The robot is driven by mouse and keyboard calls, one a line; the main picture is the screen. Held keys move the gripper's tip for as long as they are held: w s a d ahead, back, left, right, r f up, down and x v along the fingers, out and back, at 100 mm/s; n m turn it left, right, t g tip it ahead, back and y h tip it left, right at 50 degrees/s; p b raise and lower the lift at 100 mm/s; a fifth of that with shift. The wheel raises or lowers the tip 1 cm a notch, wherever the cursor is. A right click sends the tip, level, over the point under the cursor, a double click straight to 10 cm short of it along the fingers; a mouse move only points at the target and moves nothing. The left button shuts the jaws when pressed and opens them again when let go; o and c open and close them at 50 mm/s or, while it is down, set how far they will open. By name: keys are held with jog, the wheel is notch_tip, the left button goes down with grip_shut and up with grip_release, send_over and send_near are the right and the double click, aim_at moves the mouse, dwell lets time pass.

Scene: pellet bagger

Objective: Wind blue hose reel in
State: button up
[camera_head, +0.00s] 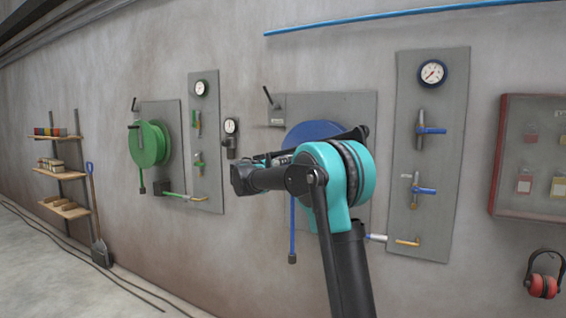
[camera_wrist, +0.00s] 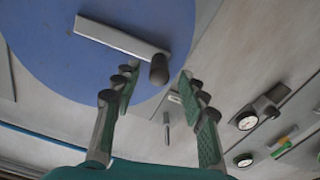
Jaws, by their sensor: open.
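The blue hose reel (camera_head: 312,128) is on a grey wall plate, mostly hidden behind my arm in the head view. Its blue hose (camera_head: 292,225) hangs below with a dark end. In the wrist view the blue disc (camera_wrist: 60,60) fills the upper left. A light grey crank bar (camera_wrist: 115,38) crosses it, ending in a dark handle knob (camera_wrist: 158,70). My gripper (camera_wrist: 157,80) is open. The knob appears between its fingertips, with no clear contact; depth is hard to tell. I cannot make out the fingers in the head view. A black-tipped lever (camera_head: 268,97) is at the plate's upper left.
The green hose reel (camera_head: 148,144) and its valve panel (camera_head: 207,130) are to the left. A small gauge (camera_head: 231,126) sits between the reels. A valve panel with blue handles (camera_head: 432,150) and a red cabinet (camera_head: 530,150) are to the right. A blue pipe (camera_head: 400,14) runs above.

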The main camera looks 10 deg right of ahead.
jog(key=shift+x, duration=2.4)
grip_shut()
